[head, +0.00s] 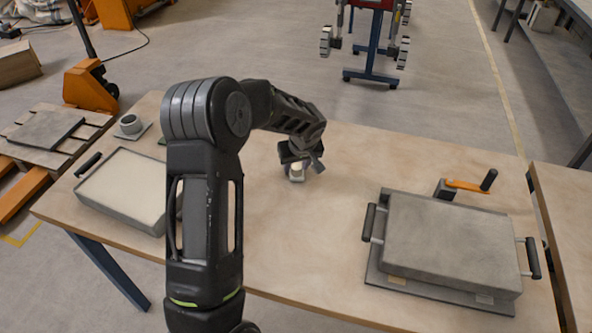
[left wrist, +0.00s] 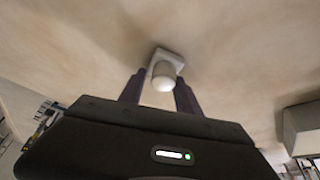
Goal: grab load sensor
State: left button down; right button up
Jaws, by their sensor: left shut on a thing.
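The load sensor, a small pale piece with a rounded cap on a squarish base (head: 296,174), is at the middle of the wooden table. In the left wrist view the load sensor (left wrist: 168,64) sits between the two dark fingers. My left gripper (head: 299,160) reaches down over it and is shut on it; the gripper also shows in the left wrist view (left wrist: 160,90). The fingers hide part of the sensor's sides. I cannot tell whether its base touches the table. My right gripper is not in view.
A sand-filled tray (head: 90,197) lies at the left, partly behind my arm. The table middle (head: 300,230) is clear.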

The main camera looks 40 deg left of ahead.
aim_at(296, 164)
pick_arm(q)
jog(key=shift+r, duration=0.1)
notch_tip(296, 164, up, 10)
jog(key=shift+f+b, duration=0.1)
jog(key=shift+b, duration=0.55)
dwell(0.4)
